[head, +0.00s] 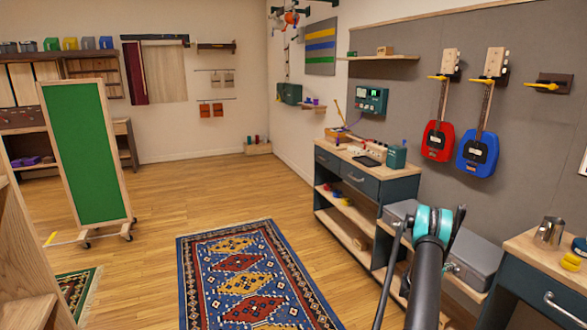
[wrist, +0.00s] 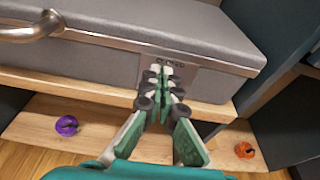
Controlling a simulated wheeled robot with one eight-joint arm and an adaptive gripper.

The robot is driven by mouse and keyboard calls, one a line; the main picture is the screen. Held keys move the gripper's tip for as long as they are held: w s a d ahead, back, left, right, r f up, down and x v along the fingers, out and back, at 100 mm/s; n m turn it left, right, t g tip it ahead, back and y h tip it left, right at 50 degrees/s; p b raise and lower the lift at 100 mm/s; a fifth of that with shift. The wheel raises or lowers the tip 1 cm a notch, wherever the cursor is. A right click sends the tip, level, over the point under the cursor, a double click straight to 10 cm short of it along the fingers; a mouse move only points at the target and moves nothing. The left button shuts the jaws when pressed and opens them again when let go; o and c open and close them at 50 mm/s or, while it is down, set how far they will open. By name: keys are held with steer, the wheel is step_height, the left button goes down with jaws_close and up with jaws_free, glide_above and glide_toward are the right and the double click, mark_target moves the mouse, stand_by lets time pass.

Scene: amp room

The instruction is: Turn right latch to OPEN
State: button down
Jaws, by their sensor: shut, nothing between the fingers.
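A grey case (head: 482,250) lies on the low wooden shelf at right in the head view, partly hidden by my arm. In the wrist view the case (wrist: 100,58) shows its grey front, metal trim and a handle (wrist: 35,28) at upper left. A metal latch plate (wrist: 208,82) sits toward the right of its front, with small lettering above my fingertips too blurred to read surely. My gripper (wrist: 162,76) is shut and empty, its tips in front of this plate. The fingers hide most of the latch, and I cannot tell if they touch it.
A wooden shelf (wrist: 75,88) runs under the case. Below are a purple object (wrist: 67,126) and an orange one (wrist: 244,150). A dark cabinet side stands close at right. In the head view, a drawer bench (head: 345,185) stands beyond, and a patterned rug (head: 250,275) covers open floor.

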steer(key=shift+f, duration=0.1)
stand_by(0.6)
steer(key=shift+s+d, duration=0.25)
steer(key=shift+s, duration=0.3)
steer(key=shift+s+d, duration=0.2)
steer(key=shift+s, duration=0.35)
stand_by(0.5)
steer(key=shift+s+r, duration=0.1)
steer(key=shift+r, duration=0.25)
steer(key=shift+f+v, duration=0.25)
steer(key=shift+v, duration=0.7)
steer(key=shift+f+v, duration=0.2)
steer(key=shift+v, duration=0.8)
steer(key=shift+f+v, duration=0.25)
steer(key=shift+v, duration=0.7)
steer(key=shift+a, duration=0.15)
steer(key=w+d+g+y, duration=0.1)
steer(key=w+d+y, duration=0.1)
steer(key=w+d, duration=0.2)
steer(key=shift+w+d+y, duration=0.4)
